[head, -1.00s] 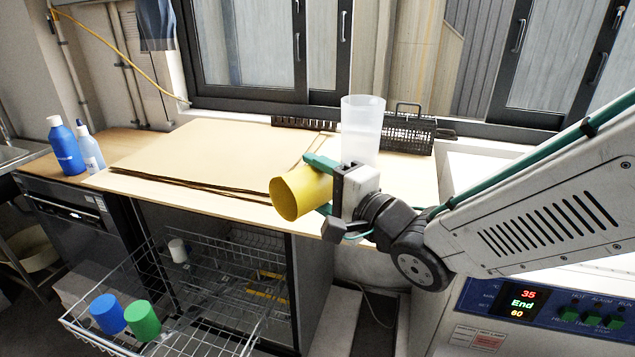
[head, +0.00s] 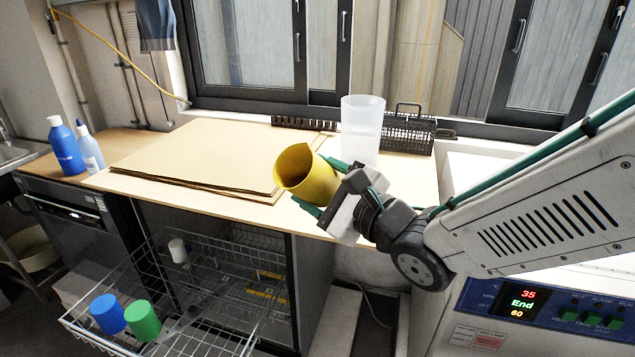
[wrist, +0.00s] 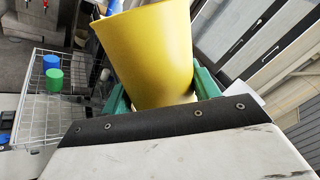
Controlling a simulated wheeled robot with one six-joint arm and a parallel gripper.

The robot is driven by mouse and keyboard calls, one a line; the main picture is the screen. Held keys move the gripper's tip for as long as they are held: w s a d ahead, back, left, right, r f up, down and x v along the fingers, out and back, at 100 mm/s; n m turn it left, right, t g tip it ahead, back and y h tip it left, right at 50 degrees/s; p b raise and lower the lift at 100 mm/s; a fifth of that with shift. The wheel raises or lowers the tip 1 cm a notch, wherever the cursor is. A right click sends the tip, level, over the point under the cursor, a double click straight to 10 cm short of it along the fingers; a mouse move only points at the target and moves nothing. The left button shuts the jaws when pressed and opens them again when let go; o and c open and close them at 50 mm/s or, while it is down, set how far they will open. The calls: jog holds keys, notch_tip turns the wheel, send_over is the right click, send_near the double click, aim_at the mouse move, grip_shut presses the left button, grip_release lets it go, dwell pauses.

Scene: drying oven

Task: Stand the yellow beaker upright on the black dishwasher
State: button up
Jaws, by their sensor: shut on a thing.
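The yellow beaker (head: 312,177) is held in the air above the front edge of the wooden worktop. It is tilted, with its open mouth facing up and left towards the head camera. My gripper (head: 322,186) is shut on the beaker, with green fingers on either side of it. In the wrist view the beaker (wrist: 150,55) fills the space between the green fingers; its base is partly hidden by the gripper body. A dark dishwasher-like appliance (head: 75,235) stands at the left under the worktop; I cannot tell for sure that it is the black dishwasher.
Cardboard sheets (head: 200,155) lie on the worktop. A translucent beaker (head: 362,128) stands behind my gripper, near a black basket (head: 408,132). Blue bottles (head: 66,150) stand at the left. A pulled-out wire rack (head: 190,335) holds blue (head: 107,314) and green (head: 142,320) beakers.

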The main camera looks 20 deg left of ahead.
jog(key=n, duration=0.3)
jog(key=shift+n, duration=0.3)
jog(key=n, duration=0.4)
jog(key=shift+n, duration=0.7)
jog(key=shift+n, duration=0.9)
jog(key=n, duration=0.4)
jog(key=shift+n, duration=1.6)
